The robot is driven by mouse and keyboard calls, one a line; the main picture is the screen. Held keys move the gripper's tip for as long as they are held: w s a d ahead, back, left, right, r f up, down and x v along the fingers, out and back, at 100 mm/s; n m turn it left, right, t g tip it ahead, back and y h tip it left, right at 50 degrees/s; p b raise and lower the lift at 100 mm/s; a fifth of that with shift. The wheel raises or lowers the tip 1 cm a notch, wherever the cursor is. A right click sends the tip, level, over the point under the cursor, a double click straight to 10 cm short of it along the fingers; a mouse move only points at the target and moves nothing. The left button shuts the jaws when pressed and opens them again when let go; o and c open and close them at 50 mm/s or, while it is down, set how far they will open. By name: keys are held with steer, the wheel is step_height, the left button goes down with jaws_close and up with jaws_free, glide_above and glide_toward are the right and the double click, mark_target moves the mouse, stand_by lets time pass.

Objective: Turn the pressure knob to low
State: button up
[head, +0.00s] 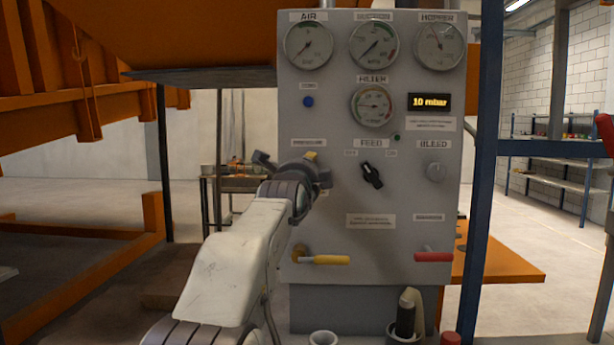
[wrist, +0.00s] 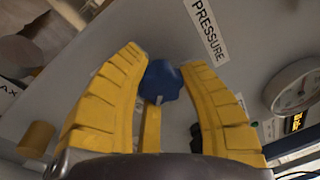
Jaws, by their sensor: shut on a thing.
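The blue pressure knob (wrist: 163,84) sits between the two ridged yellow fingers of my gripper (wrist: 166,62) in the wrist view, with a small pale mark on its near edge. My gripper is shut on it. The PRESSURE label (wrist: 207,31) is on the grey panel just beyond the fingertips. In the head view my gripper (head: 312,158) reaches the panel's left side, just below the pressure label (head: 309,143). My wrist hides the knob there. I cannot read the knob's setting.
The grey panel (head: 330,225) carries several gauges and a display (head: 429,102) reading 10 mbar. The black feed knob (head: 372,175) and grey bleed knob (head: 437,172) are to the right. A yellow lever (head: 331,260) and red lever (head: 434,257) stick out below.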

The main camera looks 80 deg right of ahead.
steer(key=shift+n, duration=0.5)
steer(key=o, duration=1.2)
steer(key=shift+s, duration=0.1)
steer(key=shift+w+a+f, duration=0.1)
steer(key=shift+a+f, duration=0.1)
steer(key=shift+a, duration=2.8)
steer(key=shift+w+a+f, duration=0.1)
steer(key=shift+a+f, duration=0.05)
steer(key=shift+a, duration=2.8)
